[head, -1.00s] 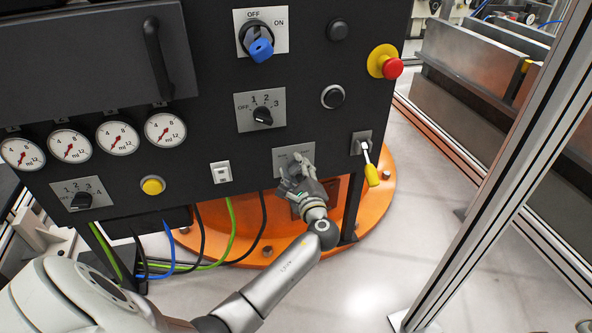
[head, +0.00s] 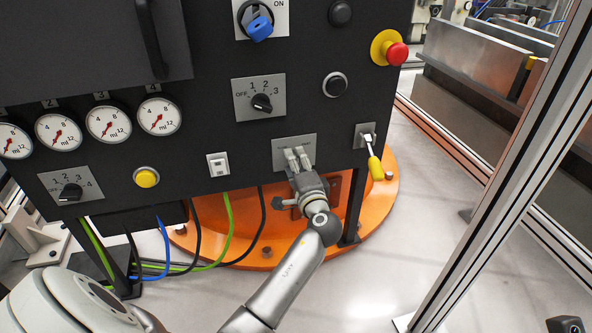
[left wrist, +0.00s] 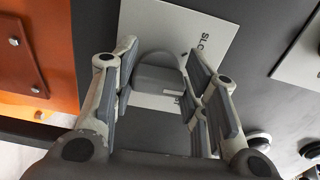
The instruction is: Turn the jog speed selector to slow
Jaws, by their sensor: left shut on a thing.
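The jog speed selector has a grey plate (head: 281,151) low on the dark panel, largely hidden in the head view by my left gripper (head: 299,160). In the left wrist view the plate (left wrist: 215,18) carries dark lettering beginning "SLO", and the selector's dark grey knob (left wrist: 158,73) stands between the fingers. My left gripper (left wrist: 160,95) is shut on the knob, with finger pads on either side of it. Which marking the knob points to I cannot tell. A dark part at the bottom right corner of the head view may belong to my right gripper; its fingers do not show.
A switch with a yellow-handled tool-like lever (head: 374,165) hangs just right of the selector. A red emergency button (head: 397,53) sticks out higher up. A white rocker switch (head: 218,165) is to the left. Cables hang below the panel; a metal post (head: 500,170) stands at right.

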